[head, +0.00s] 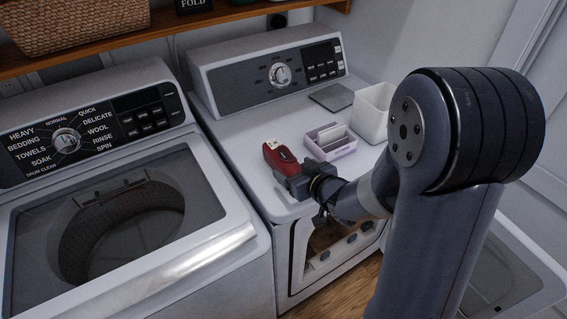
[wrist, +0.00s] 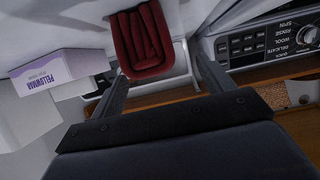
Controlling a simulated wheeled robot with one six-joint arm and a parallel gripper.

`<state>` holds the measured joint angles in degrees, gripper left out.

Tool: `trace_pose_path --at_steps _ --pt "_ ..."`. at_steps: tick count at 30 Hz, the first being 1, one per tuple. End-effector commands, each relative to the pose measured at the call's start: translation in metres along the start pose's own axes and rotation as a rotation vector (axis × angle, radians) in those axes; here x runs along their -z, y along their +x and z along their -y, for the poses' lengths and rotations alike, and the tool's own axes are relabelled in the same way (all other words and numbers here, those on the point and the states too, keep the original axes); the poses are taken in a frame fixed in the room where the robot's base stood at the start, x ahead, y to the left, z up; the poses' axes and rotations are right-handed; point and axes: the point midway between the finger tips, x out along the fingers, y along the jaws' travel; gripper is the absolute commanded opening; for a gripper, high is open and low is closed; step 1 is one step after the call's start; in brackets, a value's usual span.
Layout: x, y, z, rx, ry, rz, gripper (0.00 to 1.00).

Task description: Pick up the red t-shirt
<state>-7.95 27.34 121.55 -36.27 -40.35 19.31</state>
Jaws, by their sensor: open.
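The red t-shirt (head: 281,157) lies folded on the white top of the dryer, near its left edge. In the wrist view the red t-shirt (wrist: 143,40) shows as a dark red folded bundle ahead of the fingers. My gripper (head: 285,178) is at the near side of the shirt in the head view and partly covers it. In the wrist view my gripper (wrist: 157,70) is open, with one finger on each side of the shirt's near end. I cannot tell whether the fingers touch the cloth.
A lilac-and-white box (head: 331,142), a white bin (head: 372,112) and a flat grey item (head: 332,97) stand to the right on the dryer top (head: 237,142). The washer (head: 130,230) is at left, its lid closed. A wooden shelf (head: 140,40) with a basket (head: 75,22) runs above.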

Motion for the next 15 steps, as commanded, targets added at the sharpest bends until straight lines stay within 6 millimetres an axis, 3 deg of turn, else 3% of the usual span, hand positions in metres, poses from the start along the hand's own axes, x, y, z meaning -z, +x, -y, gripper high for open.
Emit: trace_pose_path --at_steps 15 --pt "-0.001 0.048 -0.005 0.0 0.001 0.0 0.76"
